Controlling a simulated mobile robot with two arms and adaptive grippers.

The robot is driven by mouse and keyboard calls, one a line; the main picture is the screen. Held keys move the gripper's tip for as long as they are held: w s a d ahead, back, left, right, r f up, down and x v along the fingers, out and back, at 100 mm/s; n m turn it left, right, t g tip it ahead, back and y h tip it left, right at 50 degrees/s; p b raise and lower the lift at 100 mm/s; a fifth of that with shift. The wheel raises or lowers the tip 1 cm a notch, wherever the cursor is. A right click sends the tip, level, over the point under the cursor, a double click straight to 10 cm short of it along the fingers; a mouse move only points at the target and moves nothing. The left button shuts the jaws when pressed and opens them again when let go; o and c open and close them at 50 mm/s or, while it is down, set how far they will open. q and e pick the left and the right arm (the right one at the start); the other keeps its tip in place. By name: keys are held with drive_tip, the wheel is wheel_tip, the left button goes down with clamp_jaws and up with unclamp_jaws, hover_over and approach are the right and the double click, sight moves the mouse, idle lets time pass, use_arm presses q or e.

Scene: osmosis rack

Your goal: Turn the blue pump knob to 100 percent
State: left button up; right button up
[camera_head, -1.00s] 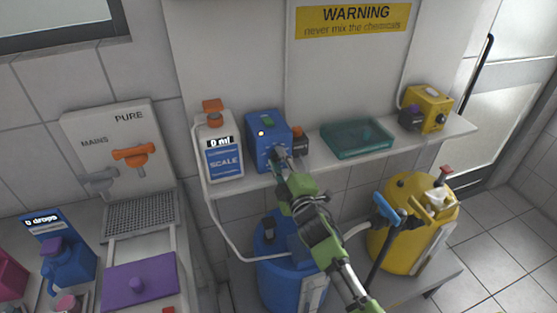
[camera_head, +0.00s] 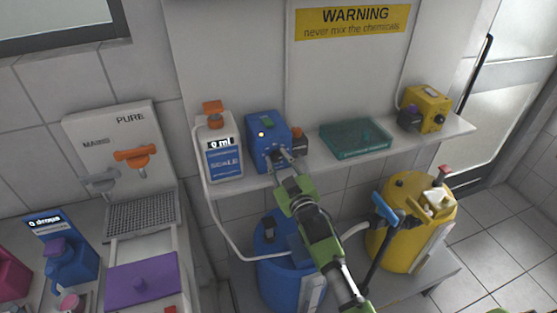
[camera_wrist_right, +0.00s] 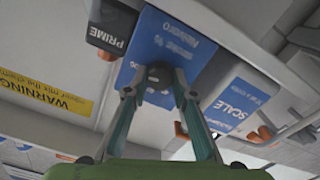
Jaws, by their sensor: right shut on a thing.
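The blue pump (camera_head: 265,138) stands on the shelf in the head view, with a green switch on top and a small yellow light. Its front face also shows in the right wrist view (camera_wrist_right: 175,38). My right gripper (camera_head: 281,157) reaches up to the pump's front from below. In the right wrist view its fingers (camera_wrist_right: 158,82) are shut on the dark round knob (camera_wrist_right: 159,74) on that face. The knob's percent setting cannot be read, as the fingers and blur hide it. My left gripper is not in view.
A white SCALE bottle (camera_head: 219,150) stands left of the pump. A dark PRIME part with an orange top (camera_head: 299,142) is close on its right. A teal tray (camera_head: 355,139) and a yellow pump (camera_head: 424,108) stand farther right. Blue and yellow barrels (camera_head: 412,222) stand below.

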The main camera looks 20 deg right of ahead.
drive_tip(key=shift+m, duration=0.3)
drive_tip(key=o, duration=1.1)
drive_tip(key=s, duration=1.2)
drive_tip(key=shift+d, duration=0.25)
drive_tip(key=shift+f, duration=0.1)
